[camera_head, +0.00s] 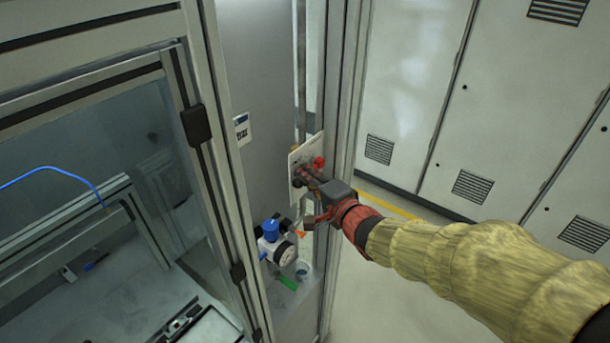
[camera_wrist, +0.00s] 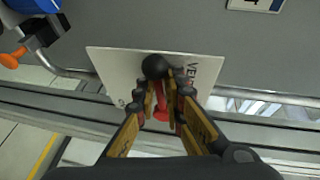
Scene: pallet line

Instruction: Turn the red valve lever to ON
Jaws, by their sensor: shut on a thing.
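The red valve lever (camera_wrist: 161,102) shows in the wrist view between the two fingers of my gripper (camera_wrist: 168,85). The fingers are shut on it. A dark round knob (camera_wrist: 154,66) sits at the fingertips, in front of a white plate (camera_wrist: 112,62) with partly hidden lettering. In the head view the white plate (camera_head: 295,178) is on the cabinet's side, with red valve parts (camera_head: 318,162) on it. My gripper (camera_head: 306,176) reaches it from the right. The fingers hide part of the lever and the plate's markings, so I cannot read the lever's setting.
A blue-capped regulator with a gauge (camera_head: 283,254) and an orange handle (camera_head: 301,234) are just below the plate. A glass-sided enclosure (camera_head: 90,160) fills the left. Pale cabinets (camera_head: 410,80) stand behind at the right. Open floor (camera_head: 375,300) lies below my arm.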

